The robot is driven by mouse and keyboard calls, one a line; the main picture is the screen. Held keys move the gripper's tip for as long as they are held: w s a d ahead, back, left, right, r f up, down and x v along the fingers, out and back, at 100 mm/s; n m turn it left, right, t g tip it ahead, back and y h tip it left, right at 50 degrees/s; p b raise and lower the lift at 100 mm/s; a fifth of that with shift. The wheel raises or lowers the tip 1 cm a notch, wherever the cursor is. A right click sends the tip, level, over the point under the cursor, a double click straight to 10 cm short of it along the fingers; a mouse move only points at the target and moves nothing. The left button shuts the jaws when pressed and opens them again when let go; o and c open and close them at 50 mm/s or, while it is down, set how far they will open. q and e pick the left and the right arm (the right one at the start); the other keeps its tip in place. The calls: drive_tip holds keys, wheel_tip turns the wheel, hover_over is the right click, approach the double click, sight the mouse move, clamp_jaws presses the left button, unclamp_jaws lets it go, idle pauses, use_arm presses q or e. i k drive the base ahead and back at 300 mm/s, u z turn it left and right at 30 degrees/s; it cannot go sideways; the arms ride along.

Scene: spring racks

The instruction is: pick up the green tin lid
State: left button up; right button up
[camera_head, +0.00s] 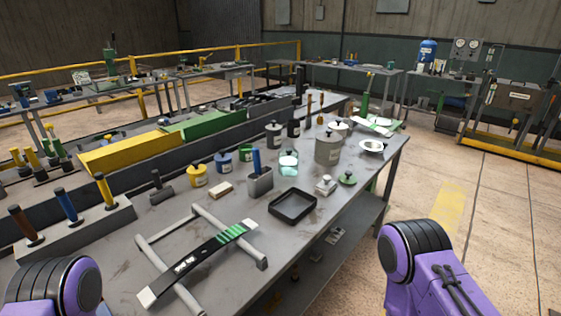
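A small round green lid with a dark knob, which looks like the green tin lid (347,179), lies on the grey workbench (345,205) near its right edge. A pale lid-like piece with a knob (325,185) sits just left of it, and a large grey canister (328,149) stands behind it. Nothing covers the green lid. Parts of my purple and black arms show at the bottom left and bottom right corners. Neither gripper is in view.
A black tray (292,205) lies left of the lid. A grey holder (260,183) with a blue handle, jars and a white dish (373,146) stand nearby. A grey frame bearing a black bar (195,262) lies in front. Open floor is to the right.

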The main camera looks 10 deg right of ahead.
sight(347, 178)
drive_tip(key=u, duration=0.05)
drive_tip(key=k, duration=0.5)
drive_tip(key=z, duration=1.9)
drive_tip(key=i, duration=2.25)
drive_tip(key=u, duration=1.15)
